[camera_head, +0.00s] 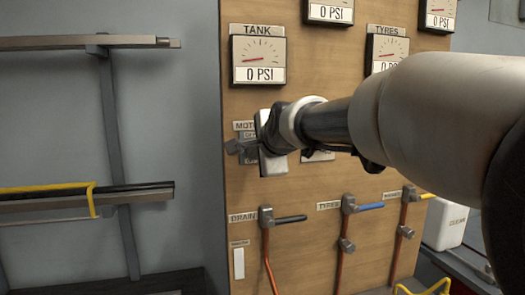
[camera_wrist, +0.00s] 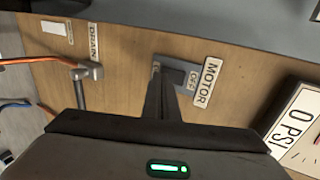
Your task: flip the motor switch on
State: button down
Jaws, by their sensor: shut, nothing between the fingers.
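The motor switch (camera_wrist: 175,66) is a small grey unit on the wooden panel. In the wrist view it lies beside the MOTOR label (camera_wrist: 208,83), with an OFF marking (camera_wrist: 192,81) between them. In the head view the MOTOR label (camera_head: 243,126) shows at the panel's left side, and my gripper covers most of the switch. My gripper (camera_head: 236,148) is shut and empty, its tips at the switch; the shut fingers (camera_wrist: 163,92) also overlap it in the wrist view. I cannot tell whether they touch it. The lever's position is hidden.
The TANK gauge (camera_head: 258,60) above reads 0 PSI. A metal rack (camera_head: 112,130) stands at the left wall. My arm fills the right side.

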jog(key=shift+w+a, duration=0.15)
jog(key=shift+w, duration=0.3)
jog(key=shift+f, duration=0.1)
jog(key=shift+w, duration=0.15)
jog(key=shift+r+p, duration=0.65)
jog(key=shift+r, duration=0.25)
jog(key=shift+f, duration=0.15)
